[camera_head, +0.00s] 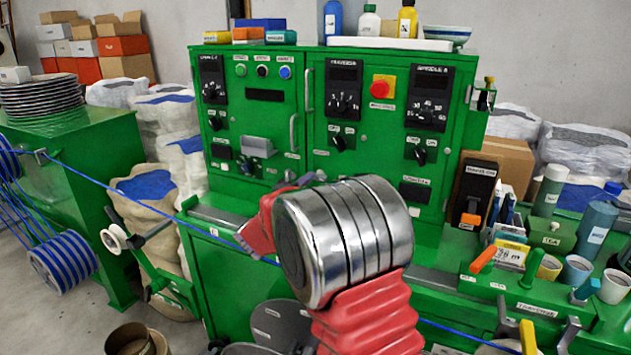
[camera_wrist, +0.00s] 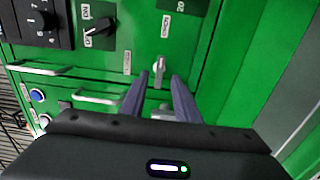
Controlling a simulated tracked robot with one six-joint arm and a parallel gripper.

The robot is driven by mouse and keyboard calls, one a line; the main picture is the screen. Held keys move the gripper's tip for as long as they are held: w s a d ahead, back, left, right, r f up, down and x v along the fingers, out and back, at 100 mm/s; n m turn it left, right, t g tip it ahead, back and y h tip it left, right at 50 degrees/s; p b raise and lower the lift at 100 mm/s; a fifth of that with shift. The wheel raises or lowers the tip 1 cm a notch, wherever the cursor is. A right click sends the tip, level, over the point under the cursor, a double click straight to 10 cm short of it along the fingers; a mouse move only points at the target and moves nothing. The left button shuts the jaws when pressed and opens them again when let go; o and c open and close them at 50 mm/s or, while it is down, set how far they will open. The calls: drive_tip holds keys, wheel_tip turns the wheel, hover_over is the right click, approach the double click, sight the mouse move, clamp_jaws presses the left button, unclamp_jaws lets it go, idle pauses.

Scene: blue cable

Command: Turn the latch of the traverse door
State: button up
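In the wrist view a small silver latch (camera_wrist: 159,70) sits on a green door panel (camera_wrist: 140,38), its bar roughly upright in the picture. My gripper (camera_wrist: 159,78) is open. Its two dark fingers stand apart on either side of the latch, with green showing between them. Whether the fingertips touch the panel I cannot tell. In the head view the green cabinet (camera_head: 318,165) has two doors with dials and switches.
Bar handles (camera_wrist: 98,97) and a black switch (camera_wrist: 100,28) lie near my fingers. In the head view a red stop button (camera_head: 383,86) is on the right door. Bottles (camera_head: 407,20) stand on top. Cups and tools crowd the right bench. A blue cable (camera_head: 150,205) crosses in front.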

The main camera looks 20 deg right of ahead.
sight(317, 179)
drive_tip(key=shift+x, duration=2.1)
clamp_jaws()
drive_tip(key=shift+d, duration=0.3)
drive_tip(key=shift+a+f, duration=0.1)
drive_tip(key=shift+a, duration=0.2)
